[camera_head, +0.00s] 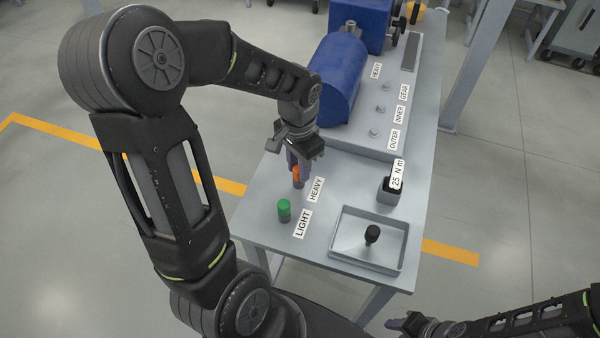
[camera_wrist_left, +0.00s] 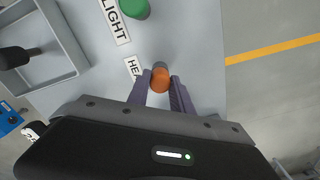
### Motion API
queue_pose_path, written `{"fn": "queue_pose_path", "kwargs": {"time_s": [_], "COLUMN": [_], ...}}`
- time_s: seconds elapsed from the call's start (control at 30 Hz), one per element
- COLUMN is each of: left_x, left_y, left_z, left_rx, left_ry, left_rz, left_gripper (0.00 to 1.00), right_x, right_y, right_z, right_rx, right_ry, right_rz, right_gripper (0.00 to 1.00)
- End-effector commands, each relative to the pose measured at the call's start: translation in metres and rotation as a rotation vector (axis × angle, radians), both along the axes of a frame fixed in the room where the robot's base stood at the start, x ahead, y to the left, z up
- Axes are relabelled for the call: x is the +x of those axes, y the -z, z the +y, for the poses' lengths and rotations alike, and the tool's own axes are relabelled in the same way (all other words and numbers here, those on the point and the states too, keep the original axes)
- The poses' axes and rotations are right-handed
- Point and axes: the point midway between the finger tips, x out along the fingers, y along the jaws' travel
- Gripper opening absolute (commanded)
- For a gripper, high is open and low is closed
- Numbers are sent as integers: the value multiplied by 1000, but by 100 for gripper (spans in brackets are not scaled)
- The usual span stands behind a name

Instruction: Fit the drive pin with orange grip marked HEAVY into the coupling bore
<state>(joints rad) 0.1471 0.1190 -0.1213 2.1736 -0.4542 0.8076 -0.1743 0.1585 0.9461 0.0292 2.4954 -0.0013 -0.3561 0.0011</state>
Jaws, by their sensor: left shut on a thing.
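The drive pin with the orange grip (camera_head: 296,173) stands at the HEAVY label (camera_head: 316,189) on the grey table. My left gripper (camera_head: 300,164) points down over it and is shut on its orange grip. In the left wrist view the orange grip (camera_wrist_left: 160,80) sits between the two fingers (camera_wrist_left: 161,88). The pin's lower part is mostly hidden. The blue machine (camera_head: 338,78) stands at the back of the table; I cannot make out the coupling bore. My right gripper (camera_head: 408,324) is low at the bottom edge, away from the table, its jaws unclear.
A green-topped pin (camera_head: 284,210) stands by the LIGHT label (camera_head: 302,224), close to the orange one. A grey tray (camera_head: 345,252) holds a black-knobbed part (camera_head: 372,234). A small holder marked 25 Nm (camera_head: 388,192) stands behind it. Bolts labelled OUTER, INNER, GEAR, HEAVY line the machine base.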

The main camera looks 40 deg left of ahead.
Motion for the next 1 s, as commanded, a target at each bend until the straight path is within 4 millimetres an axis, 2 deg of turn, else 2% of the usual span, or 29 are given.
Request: {"fn": "queue_pose_path", "kwargs": {"time_s": [0.1,0.37,1.0], "left_x": [0,0,0], "left_y": [0,-3,-55], "left_z": [0,0,0], "left_rx": [0,0,0], "left_ry": [0,0,0], "left_rz": [0,-1,0], "left_gripper": [1,0,0], "right_x": [0,0,0], "right_y": [0,-2,-44], "right_z": [0,0,0], "right_rx": [0,0,0], "right_ry": [0,0,0], "right_rz": [0,0,0], "right_gripper": [36,36,36]}}
